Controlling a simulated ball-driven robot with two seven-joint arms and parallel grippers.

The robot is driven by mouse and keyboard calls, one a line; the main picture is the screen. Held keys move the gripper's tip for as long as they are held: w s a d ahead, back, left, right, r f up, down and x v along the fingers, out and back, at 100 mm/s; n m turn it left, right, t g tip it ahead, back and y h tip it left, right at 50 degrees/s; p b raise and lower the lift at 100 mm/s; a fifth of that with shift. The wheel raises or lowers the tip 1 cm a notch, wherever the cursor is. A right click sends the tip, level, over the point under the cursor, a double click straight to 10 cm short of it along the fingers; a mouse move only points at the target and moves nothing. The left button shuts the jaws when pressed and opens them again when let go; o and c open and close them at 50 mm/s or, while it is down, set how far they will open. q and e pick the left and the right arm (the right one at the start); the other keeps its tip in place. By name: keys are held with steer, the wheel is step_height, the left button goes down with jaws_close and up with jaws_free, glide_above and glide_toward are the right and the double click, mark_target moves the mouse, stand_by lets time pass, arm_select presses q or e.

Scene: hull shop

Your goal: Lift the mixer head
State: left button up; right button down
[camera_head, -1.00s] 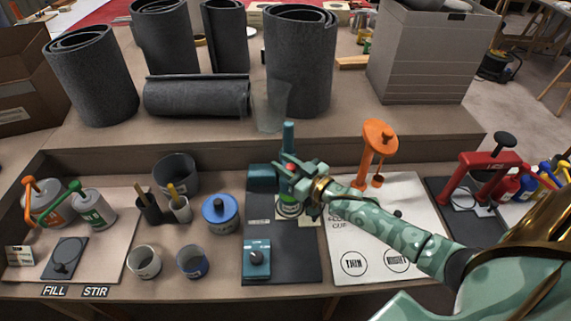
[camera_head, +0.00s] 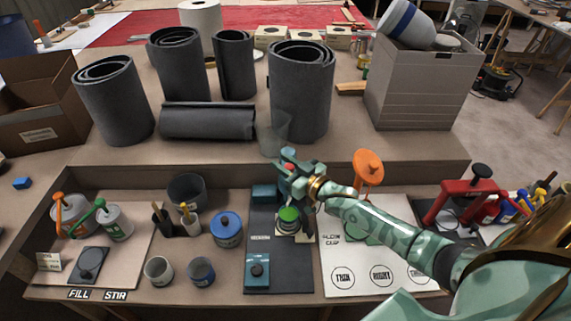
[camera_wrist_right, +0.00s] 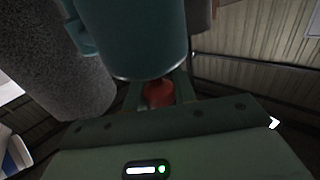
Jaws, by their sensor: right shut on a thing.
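The mixer stands on a dark mat (camera_head: 262,228), its teal base block (camera_head: 265,192) at the back and a teal control box (camera_head: 257,268) with a black knob at the front. My right gripper (camera_head: 293,178) is shut on the mixer head, above a cup with a green top (camera_head: 289,214). The head is mostly hidden by the gripper in the head view. In the right wrist view a teal cylinder (camera_wrist_right: 135,38) fills the upper middle, with a red part (camera_wrist_right: 158,93) between the fingers. My left gripper is not in view.
A blue-lidded can (camera_head: 227,230) and two small cups stand left of the mat. An orange stand (camera_head: 368,166) and a white sheet (camera_head: 345,262) with marked circles are to the right. Grey rolls (camera_head: 300,90) and a crate (camera_head: 415,95) stand on the raised shelf behind.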

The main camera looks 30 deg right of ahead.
steer(key=shift+w+r, duration=0.1)
steer(key=shift+r, duration=0.2)
steer(key=c, duration=1.1)
jaws_free()
steer(key=shift+c, duration=0.2)
steer(key=shift+s+d+f, duration=0.1)
steer(key=shift+s, duration=0.2)
steer(key=p+v, duration=0.3)
steer(key=v, duration=1.3)
